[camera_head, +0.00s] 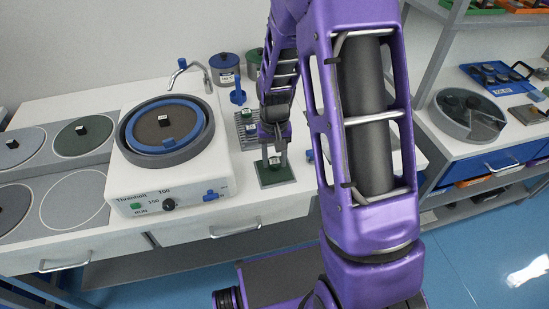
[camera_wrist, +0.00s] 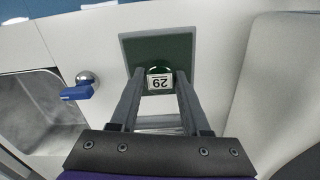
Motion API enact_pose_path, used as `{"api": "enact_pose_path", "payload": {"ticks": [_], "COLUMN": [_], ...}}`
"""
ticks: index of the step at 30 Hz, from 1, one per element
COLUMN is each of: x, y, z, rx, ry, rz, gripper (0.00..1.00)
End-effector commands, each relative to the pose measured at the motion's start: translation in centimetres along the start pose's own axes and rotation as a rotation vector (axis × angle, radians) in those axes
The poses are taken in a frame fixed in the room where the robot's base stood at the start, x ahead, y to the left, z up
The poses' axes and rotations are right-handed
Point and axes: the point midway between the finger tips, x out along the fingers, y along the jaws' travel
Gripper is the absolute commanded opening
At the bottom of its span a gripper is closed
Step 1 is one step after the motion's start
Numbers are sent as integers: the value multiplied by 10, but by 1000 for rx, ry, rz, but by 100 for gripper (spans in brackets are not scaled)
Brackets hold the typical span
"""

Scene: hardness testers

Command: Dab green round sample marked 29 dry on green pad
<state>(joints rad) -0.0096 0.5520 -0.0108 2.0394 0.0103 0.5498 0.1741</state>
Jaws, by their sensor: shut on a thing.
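The green round sample marked 29 (camera_wrist: 159,80) is between my gripper's fingertips in the wrist view, its white label facing the camera. My gripper (camera_head: 274,160) is shut on it, directly over the green pad. The sample shows only as a small light spot (camera_head: 274,161) between the fingers in the head view. The green pad (camera_wrist: 180,48) is a dark green square beneath the sample; it also shows in the head view (camera_head: 284,178). I cannot tell whether the sample touches the pad.
A grinding machine (camera_head: 190,180) with a blue-rimmed disc stands left of the pad. A rack with several samples (camera_head: 240,122) lies behind it. A sink (camera_wrist: 35,110) and a blue-handled tap (camera_wrist: 80,91) lie left in the wrist view. Lidded pots (camera_head: 225,68) stand at the back.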

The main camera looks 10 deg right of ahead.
Motion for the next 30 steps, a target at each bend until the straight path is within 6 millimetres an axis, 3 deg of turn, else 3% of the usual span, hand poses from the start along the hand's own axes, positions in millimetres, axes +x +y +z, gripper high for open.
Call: {"api": "enact_pose_path", "payload": {"ticks": [30], "x": [10], "y": [0], "z": [0], "rx": [0], "ry": [0], "rz": [0], "gripper": [0]}}
